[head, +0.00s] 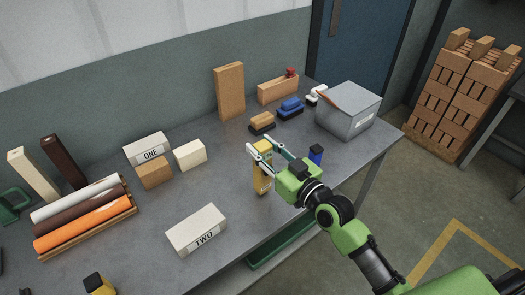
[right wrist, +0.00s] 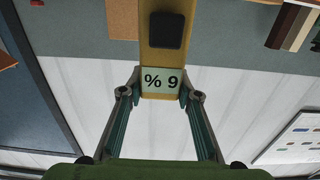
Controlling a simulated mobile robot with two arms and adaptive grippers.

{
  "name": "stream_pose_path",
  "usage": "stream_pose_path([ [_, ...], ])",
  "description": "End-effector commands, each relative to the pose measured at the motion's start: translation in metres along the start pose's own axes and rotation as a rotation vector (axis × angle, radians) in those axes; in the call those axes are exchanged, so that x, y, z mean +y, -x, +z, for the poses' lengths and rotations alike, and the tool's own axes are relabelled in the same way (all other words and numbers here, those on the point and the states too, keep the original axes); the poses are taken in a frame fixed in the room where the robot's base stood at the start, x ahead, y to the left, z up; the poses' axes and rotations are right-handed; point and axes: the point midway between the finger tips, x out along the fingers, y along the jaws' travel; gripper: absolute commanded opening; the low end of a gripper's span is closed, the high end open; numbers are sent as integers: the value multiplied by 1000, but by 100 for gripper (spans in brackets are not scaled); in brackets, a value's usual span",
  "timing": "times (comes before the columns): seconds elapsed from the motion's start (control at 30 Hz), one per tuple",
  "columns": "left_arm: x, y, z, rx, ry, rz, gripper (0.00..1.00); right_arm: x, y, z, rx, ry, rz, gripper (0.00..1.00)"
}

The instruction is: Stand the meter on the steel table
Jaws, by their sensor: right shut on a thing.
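The meter is a yellow upright body (head: 263,184) near the front edge of the steel table (head: 240,185) in the head view. My right gripper (head: 262,148) is shut on its upper part. In the right wrist view the meter (right wrist: 160,54) has a dark pad and a pale display reading "% 9", with the fingertips (right wrist: 160,82) on both sides of the display. The meter looks close to upright; I cannot tell whether its lower end touches the table. My left gripper is not in view.
Brick TWO (head: 197,231) lies left of the meter, brick ONE (head: 148,149) farther back. A dark-blue object (head: 316,154) stands just right of my gripper. Brushes (head: 290,108) and a grey box (head: 348,110) are behind. Bare tabletop lies between the meter and brick TWO.

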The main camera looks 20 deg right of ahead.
Motion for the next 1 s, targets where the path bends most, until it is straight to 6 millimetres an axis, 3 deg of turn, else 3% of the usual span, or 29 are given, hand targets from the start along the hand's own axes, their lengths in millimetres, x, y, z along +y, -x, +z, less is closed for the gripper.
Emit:
stream_pose_path([
  [0.1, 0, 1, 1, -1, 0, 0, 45, 0, 0, 10, 2, 1, 0, 0],
  [0.47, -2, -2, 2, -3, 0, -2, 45, 0, 0, 15, 3, 1, 1, 0],
  [0.5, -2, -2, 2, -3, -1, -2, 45, 0, 0, 16, 1, 1, 0, 36],
  [0.57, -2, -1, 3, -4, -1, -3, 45, 0, 0, 15, 1, 1, 0, 48],
  [1.0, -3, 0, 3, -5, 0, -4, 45, 0, 4, 13, 0, 1, 0, 48],
])
